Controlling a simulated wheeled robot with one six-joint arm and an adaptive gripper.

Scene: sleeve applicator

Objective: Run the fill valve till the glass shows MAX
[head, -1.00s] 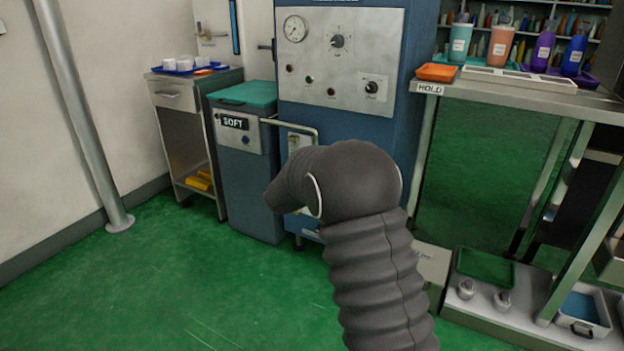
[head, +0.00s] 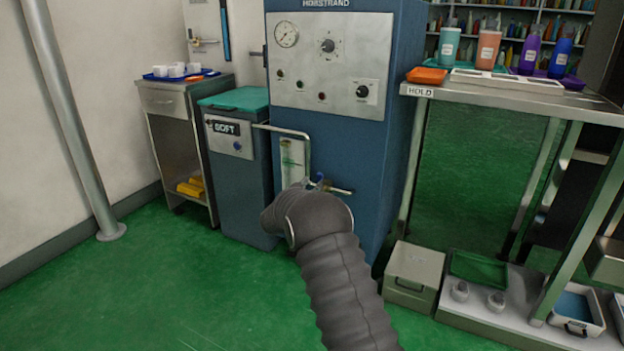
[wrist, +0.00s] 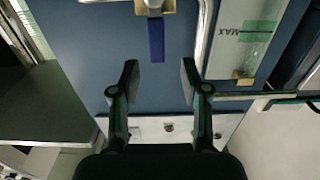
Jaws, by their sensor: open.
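The blue machine (head: 345,140) stands ahead, with a sight glass (head: 291,160) low on its front. In the wrist view the glass (wrist: 248,60) carries the word MAX and a green band; I cannot tell the liquid level. The fill valve has a blue lever (wrist: 156,40) on a brass body (wrist: 153,7). In the head view a bit of blue and a metal stem (head: 340,190) show beside the glass, above my arm. My gripper (wrist: 157,80) is open and empty, its fingertips just short of the lever and either side of its line. The head view hides it behind my arm.
A bent metal pipe (head: 307,150) runs in front of the glass. A metal HOLD table (head: 470,98) with bottles is at right, with a box (head: 413,272) on the floor below. Green floor at left is clear.

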